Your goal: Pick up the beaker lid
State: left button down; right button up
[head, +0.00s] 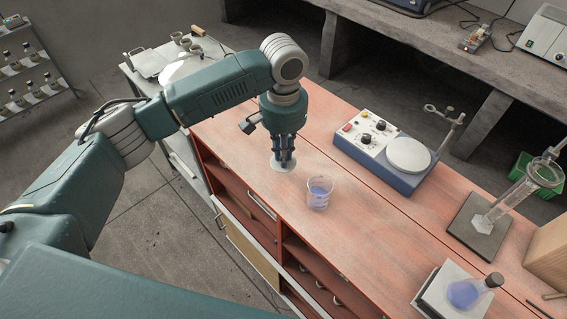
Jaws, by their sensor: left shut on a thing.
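The beaker lid (275,165) is a pale, flat round disc under my left gripper (284,158), toward the left part of the reddish bench top. My left gripper points straight down with its fingers shut on the lid, and the fingers hide the lid's middle. I cannot tell whether the lid touches the bench or is slightly above it. A glass beaker (319,194) with bluish-purple liquid stands upright to the right of the lid and nearer the front, apart from it. My right gripper is not in view.
A hotplate stirrer (383,149) with a round plate and rod stands behind the beaker. A clamped glass cylinder (510,195) is at the right. A flask (466,293) of purple liquid is on a white-topped stand at the front right. The bench between beaker and flask is clear.

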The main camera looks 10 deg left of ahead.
pick_arm(q)
notch_tip(320, 180, up, 19)
jog(key=p, duration=0.4)
jog(key=shift+f, duration=0.2)
jog(key=shift+f, duration=0.1)
dwell(0.4)
